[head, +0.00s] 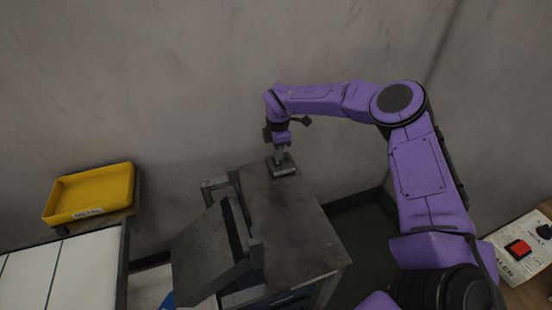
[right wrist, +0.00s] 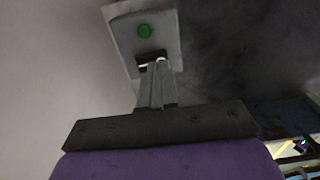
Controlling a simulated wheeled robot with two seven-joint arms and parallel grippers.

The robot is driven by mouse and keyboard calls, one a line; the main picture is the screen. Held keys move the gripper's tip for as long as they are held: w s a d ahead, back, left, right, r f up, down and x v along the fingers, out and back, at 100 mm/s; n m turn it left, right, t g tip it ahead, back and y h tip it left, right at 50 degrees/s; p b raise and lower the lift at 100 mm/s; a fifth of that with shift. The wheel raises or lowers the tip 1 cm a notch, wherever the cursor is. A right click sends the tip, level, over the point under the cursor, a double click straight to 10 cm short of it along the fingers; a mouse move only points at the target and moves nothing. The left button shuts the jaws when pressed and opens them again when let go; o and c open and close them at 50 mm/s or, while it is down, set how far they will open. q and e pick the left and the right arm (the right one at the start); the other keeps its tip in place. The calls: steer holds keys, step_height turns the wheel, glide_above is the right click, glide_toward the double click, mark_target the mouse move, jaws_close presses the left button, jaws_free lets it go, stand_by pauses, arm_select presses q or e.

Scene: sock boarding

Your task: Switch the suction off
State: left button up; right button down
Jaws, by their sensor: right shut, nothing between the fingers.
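A small grey switch box (head: 287,171) sits on the far edge of the dark metal table. In the right wrist view its light plate (right wrist: 120,32) carries a round green button or lamp (right wrist: 145,31) and a dark slot or rocker (right wrist: 151,57) below it. My right gripper (head: 279,159) points down at the box. In the right wrist view its fingers (right wrist: 156,66) are together, empty, with the tips at the dark part. I cannot tell whether they touch it. The box's label is too small to read. My left gripper is out of view.
The dark metal table (head: 293,232) has a bare top, with a tilted metal plate (head: 210,250) at its left. A yellow tray (head: 92,192) stands further left above a white surface (head: 85,265). A sealer panel with a red button (head: 518,249) is at the right.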

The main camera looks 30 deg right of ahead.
mark_target(278, 163)
step_height(278, 163, up, 5)
steer(key=shift+s+r+p, duration=0.1)
steer(key=shift+r+p, duration=0.1)
steer(key=shift+p, duration=0.85)
steer(key=shift+f, duration=0.1)
